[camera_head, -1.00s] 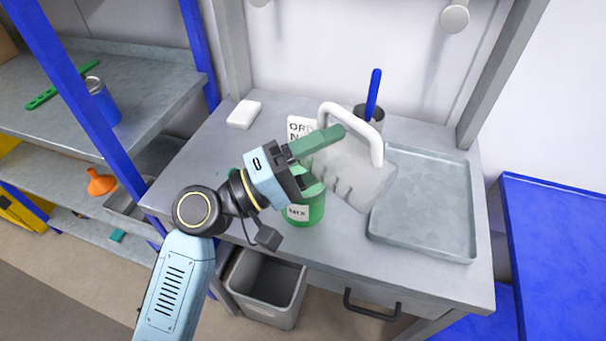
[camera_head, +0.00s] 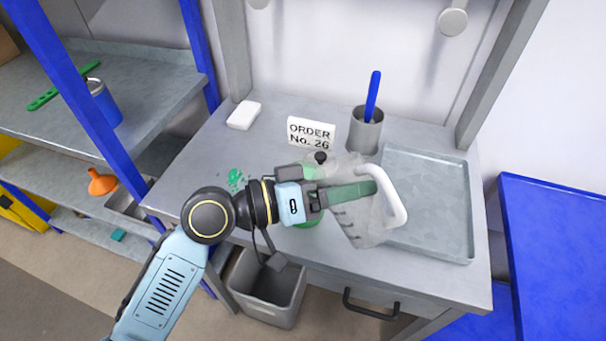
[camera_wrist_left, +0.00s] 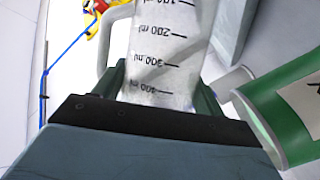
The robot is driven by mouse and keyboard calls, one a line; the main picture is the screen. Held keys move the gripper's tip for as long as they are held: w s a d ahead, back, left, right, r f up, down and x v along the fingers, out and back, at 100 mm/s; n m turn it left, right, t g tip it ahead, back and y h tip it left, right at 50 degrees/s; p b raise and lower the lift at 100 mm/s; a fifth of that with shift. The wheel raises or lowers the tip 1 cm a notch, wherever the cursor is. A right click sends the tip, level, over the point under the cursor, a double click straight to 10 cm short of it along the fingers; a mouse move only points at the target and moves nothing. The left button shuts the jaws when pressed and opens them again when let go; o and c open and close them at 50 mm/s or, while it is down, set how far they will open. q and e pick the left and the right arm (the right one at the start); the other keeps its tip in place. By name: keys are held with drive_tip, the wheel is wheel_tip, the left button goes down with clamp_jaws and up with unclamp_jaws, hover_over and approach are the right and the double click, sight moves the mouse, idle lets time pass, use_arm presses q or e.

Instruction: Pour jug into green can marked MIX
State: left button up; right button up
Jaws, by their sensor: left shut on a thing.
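A clear measuring jug (camera_head: 352,222) with a white handle (camera_head: 392,196) is held over the bench. My left gripper (camera_head: 350,192) is shut on the jug's body. The handle points to the right. In the left wrist view the jug (camera_wrist_left: 160,50) fills the middle, its ml marks upside down. The green can (camera_head: 308,222) stands on the bench behind and under my gripper, mostly hidden in the head view. In the left wrist view the green can (camera_wrist_left: 285,125) is at the right, close beside the jug, its label partly cut off. I cannot tell whether liquid is in the jug.
A sign reading ORDER No. 26 (camera_head: 311,133), a grey cup (camera_head: 352,133) with a blue-handled tool and a white block (camera_head: 244,114) stand at the back. A grey tray (camera_head: 430,240) lies at the right. A green patch (camera_head: 235,180) is on the bench left of my gripper.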

sight(360, 223)
use_arm(q)
drive_tip(key=s+d+m+y+p, duration=0.1)
drive_tip(key=p, duration=0.2)
drive_tip(key=s+d+f+m+y+p, duration=0.1)
drive_tip(key=m+p, duration=0.1)
drive_tip(key=p, duration=0.1)
drive_tip(key=s+d+m+y+p, duration=0.1)
drive_tip(key=m+p, duration=0.1)
drive_tip(key=p, duration=0.1)
drive_tip(key=shift+s+d+f+t+y, duration=0.2)
drive_tip(key=shift+s+d+t+y, duration=0.05)
drive_tip(key=shift+d+t+y, duration=0.05)
drive_tip(key=shift+s+d+f+m+p, duration=0.2)
drive_tip(key=shift+m+p, duration=0.3)
drive_tip(key=shift+p, duration=0.15)
drive_tip(key=shift+s+d+f+m+t+y+p, duration=0.2)
drive_tip(key=shift+f+m+t+y+p, duration=0.1)
drive_tip(key=shift+y+p, duration=0.15)
